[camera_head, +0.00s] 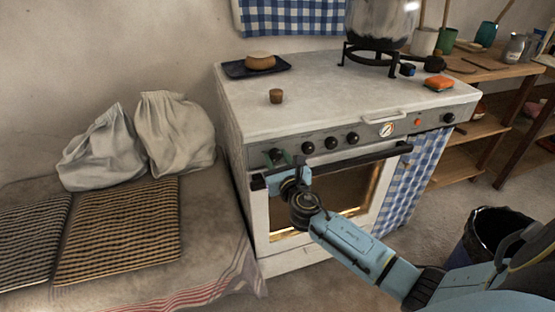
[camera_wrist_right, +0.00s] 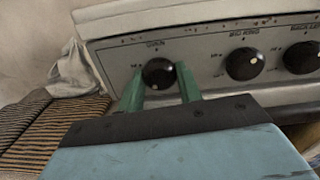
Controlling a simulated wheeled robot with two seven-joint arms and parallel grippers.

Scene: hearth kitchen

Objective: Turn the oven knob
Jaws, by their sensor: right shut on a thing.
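The oven (camera_head: 290,190) is a white stove with a grey control panel holding a row of black knobs. The leftmost knob, the oven knob (camera_wrist_right: 158,73), is black and round with a pale dot near its lower left edge. My right gripper (camera_wrist_right: 161,87) has its two green fingers on either side of this knob, shut on it. In the head view the right gripper (camera_head: 282,159) reaches up to the panel's left end, and the knob there is partly hidden by the fingers. My left gripper is not in view.
More knobs (camera_wrist_right: 245,63) sit to the right on the panel. The oven door handle (camera_head: 350,162) runs just below. A bench with cushions (camera_head: 120,235) and cloth sacks (camera_head: 175,132) stands at the left. A black bin (camera_head: 490,235) is at the right.

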